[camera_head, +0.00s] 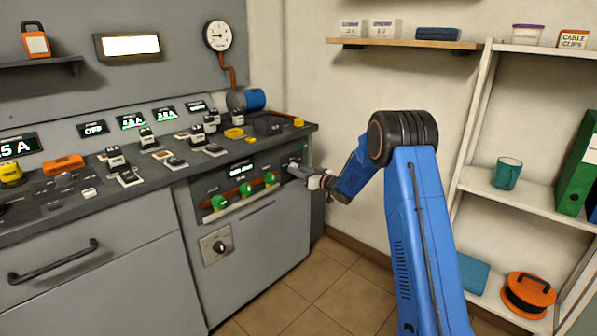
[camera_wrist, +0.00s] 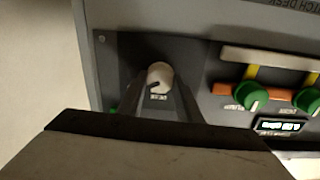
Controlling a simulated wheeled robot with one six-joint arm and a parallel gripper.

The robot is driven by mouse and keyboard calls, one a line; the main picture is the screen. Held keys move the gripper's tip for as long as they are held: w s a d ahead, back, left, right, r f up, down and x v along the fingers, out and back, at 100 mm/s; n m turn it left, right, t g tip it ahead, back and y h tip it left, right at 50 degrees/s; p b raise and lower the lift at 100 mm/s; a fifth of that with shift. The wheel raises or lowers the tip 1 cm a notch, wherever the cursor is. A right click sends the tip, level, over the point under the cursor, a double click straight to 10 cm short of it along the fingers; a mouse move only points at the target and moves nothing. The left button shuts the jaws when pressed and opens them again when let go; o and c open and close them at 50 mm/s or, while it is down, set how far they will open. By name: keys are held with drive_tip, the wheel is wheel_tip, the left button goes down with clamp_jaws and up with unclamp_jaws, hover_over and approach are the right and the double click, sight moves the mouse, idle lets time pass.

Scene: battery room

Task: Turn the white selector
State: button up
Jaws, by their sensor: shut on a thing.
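The white selector (camera_wrist: 160,77) is a round knob with a dark mark on its face, on a dark panel in the wrist view. My gripper (camera_wrist: 161,88) is at the selector, with one finger on each side of it, shut on it. In the head view my gripper (camera_head: 303,172) reaches the right end of the desk's front panel. There the selector is hidden behind the gripper.
Several green-ended levers (camera_head: 246,190) sit left of my gripper, also showing in the wrist view (camera_wrist: 252,97). A black rotary switch (camera_head: 219,246) is on a plate below. Shelves (camera_head: 520,188) stand at the right. The floor (camera_head: 318,285) before the desk is clear.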

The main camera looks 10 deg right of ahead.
drive_tip(key=shift+s+a+f+n+y, duration=0.1)
drive_tip(key=shift+n+y, duration=0.05)
drive_tip(key=shift+n, duration=3.9)
drive_tip(key=shift+w+f+n+y, duration=0.1)
drive_tip(key=shift+n+y, duration=0.1)
drive_tip(key=shift+n, duration=3.8)
drive_tip(key=shift+s+a+f+n+y, duration=0.1)
drive_tip(key=shift+n+y, duration=0.05)
drive_tip(key=shift+n, duration=3.9)
drive_tip(key=o, duration=1)
drive_tip(key=shift+o, duration=0.2)
drive_tip(key=shift+d, duration=0.15)
